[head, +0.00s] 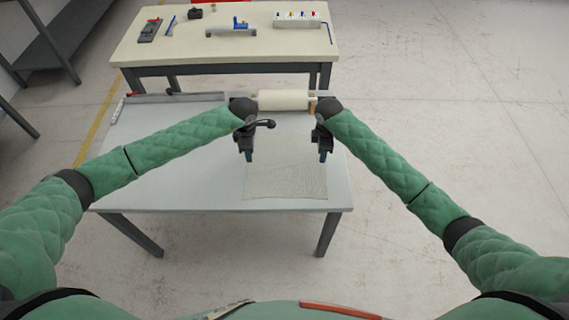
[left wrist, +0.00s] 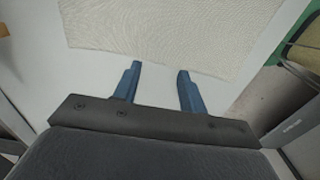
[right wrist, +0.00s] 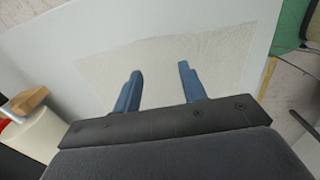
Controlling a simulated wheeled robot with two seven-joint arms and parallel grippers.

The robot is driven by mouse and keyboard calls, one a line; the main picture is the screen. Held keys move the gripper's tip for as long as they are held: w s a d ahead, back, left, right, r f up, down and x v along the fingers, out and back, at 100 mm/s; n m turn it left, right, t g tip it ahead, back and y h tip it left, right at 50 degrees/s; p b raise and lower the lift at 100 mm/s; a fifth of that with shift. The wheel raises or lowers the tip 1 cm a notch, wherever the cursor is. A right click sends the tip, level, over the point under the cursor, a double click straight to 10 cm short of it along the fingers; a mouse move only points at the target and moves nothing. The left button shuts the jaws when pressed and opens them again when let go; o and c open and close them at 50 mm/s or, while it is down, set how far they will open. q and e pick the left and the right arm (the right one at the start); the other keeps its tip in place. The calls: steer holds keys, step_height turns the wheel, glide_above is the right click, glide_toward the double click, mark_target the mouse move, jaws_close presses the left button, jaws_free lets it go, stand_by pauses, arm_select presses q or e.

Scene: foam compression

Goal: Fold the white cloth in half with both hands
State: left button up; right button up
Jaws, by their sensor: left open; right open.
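The white cloth (head: 285,181) lies flat on the light table, towards its front right part. My left gripper (head: 247,157) is open and empty over the cloth's far left part. In the left wrist view, my left gripper (left wrist: 158,76) has its blue fingers apart, with their tips near an edge of the cloth (left wrist: 170,35). My right gripper (head: 324,157) is open over the cloth's far right part. In the right wrist view, my right gripper (right wrist: 160,72) has its fingers apart and the cloth (right wrist: 160,58) lies beneath. I cannot tell whether the fingertips touch the cloth.
A white roll (head: 284,99) lies at the back of the table (head: 180,185), between my wrists; it also shows in the right wrist view (right wrist: 38,136). A second table (head: 270,45) behind holds tools and a white box (head: 296,19).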

mark_target(252, 164)
arm_select(q)
steer(key=shift+f, duration=2.6)
arm_select(e)
steer(key=shift+f, duration=2.6)
arm_select(q)
steer(key=shift+f, duration=0.1)
arm_select(e)
steer(key=shift+d+f, duration=0.1)
steer(key=shift+f, duration=0.05)
arm_select(q)
steer(key=shift+c, duration=0.4)
arm_select(e)
steer(key=shift+c, duration=0.4)
arm_select(q)
jaws_close()
arm_select(e)
jaws_close()
steer(key=shift+r, duration=0.2)
